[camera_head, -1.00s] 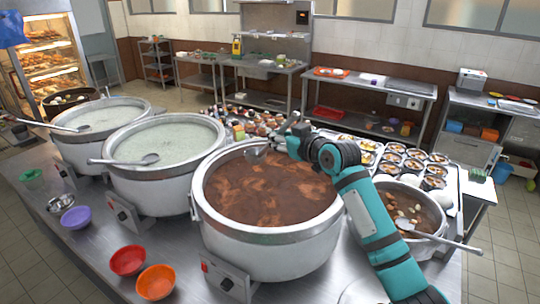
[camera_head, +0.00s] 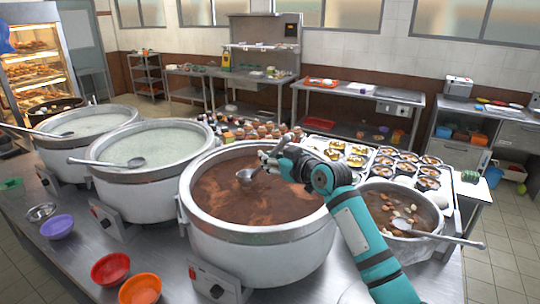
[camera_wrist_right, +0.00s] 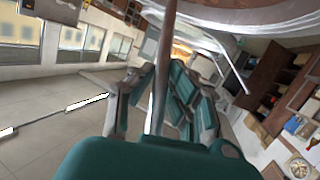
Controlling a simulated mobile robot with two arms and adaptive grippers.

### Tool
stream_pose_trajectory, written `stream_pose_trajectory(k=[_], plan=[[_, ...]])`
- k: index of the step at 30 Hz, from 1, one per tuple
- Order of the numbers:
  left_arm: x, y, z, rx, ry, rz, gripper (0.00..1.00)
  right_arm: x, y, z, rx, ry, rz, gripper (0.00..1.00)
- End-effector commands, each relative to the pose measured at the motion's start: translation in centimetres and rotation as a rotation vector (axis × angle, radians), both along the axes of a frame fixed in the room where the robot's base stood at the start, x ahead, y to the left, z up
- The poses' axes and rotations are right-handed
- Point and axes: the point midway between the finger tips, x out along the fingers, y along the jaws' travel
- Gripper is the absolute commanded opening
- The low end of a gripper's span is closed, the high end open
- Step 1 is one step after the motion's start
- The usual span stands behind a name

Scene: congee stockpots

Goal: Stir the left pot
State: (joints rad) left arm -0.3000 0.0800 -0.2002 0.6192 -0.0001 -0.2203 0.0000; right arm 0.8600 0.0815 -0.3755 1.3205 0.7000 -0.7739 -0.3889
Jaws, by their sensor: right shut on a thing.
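My right gripper (camera_head: 272,160) is shut on the handle of a metal ladle (camera_head: 246,175) above the large pot of brown soup (camera_head: 262,243). The ladle's bowl is over the left-back part of the soup; I cannot tell whether it touches the surface. In the right wrist view the ladle's handle (camera_wrist_right: 162,80) runs between my teal fingers. The leftmost large pot (camera_head: 70,158) holds pale congee, with its own ladle (camera_head: 45,132) resting across it. The middle large pot (camera_head: 140,190) also holds pale congee and a ladle (camera_head: 133,162). My left gripper is out of view.
A smaller pot (camera_head: 385,240) with a ladle (camera_head: 440,238) stands at the right, close to my arm. Red (camera_head: 110,268), orange (camera_head: 140,290) and purple (camera_head: 57,227) bowls sit along the front edge. Trays of filled bowls and several jars stand behind the brown soup pot.

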Motion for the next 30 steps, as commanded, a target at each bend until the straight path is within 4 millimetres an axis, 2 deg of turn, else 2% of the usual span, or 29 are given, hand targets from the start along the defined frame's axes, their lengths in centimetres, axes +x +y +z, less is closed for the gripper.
stream_pose_trajectory(k=[1,6,15,30], plan=[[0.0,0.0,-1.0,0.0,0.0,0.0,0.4,0.0,0.0,-1.1,0.002,-0.001,0.0,0.0],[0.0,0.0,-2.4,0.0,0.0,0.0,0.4,0.0,0.0,-3.3,0.001,0.0,0.0,0.0],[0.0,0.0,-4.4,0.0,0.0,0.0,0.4,0.0,0.0,-6.4,0.0,-0.001,-0.001,0.0],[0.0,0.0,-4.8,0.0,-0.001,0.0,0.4,0.0,0.0,-7.1,0.002,-0.003,-0.001,0.0]])
